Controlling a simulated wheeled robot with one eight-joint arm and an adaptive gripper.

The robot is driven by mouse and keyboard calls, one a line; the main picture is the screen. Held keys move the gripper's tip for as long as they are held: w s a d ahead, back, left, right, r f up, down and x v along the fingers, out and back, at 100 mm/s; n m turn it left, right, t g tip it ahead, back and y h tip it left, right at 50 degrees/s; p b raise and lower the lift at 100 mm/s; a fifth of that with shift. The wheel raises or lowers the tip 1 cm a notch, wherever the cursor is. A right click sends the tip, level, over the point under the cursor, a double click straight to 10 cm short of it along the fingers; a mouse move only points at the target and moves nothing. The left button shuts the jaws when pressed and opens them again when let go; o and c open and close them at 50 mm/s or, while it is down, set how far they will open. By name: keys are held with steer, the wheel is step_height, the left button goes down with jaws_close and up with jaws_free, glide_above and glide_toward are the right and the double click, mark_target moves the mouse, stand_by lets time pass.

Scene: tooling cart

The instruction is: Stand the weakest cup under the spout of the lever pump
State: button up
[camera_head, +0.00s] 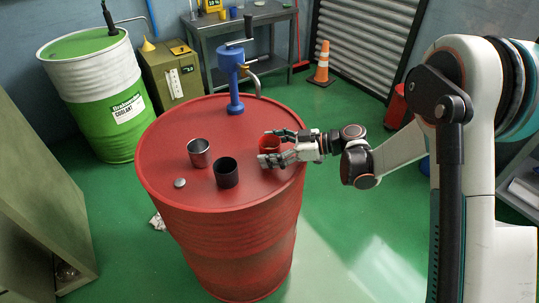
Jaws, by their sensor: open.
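A blue lever pump (236,98) stands at the back of the red drum top, with a dark lever handle at its top and a curved spout (255,84) on its right side. No cup stands under the spout. Three cups stand upright on the drum: a silver metal cup (199,155) at left, a black cup (226,175) at front middle, and a red cup (270,144) at right. My gripper (271,147) reaches in from the right. Its fingers are open on either side of the red cup; I cannot tell whether they touch it. No marking shows which cup is weakest.
The red drum (170,130) bears everything. A small silver disc (179,183) lies at its front left. The drum top is clear between the cups and the pump. A green and white coolant barrel (90,95), a workbench (205,40) and an orange cone (322,66) stand behind.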

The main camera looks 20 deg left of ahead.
steer(key=c, duration=1.3)
steer(key=shift+r, duration=0.2)
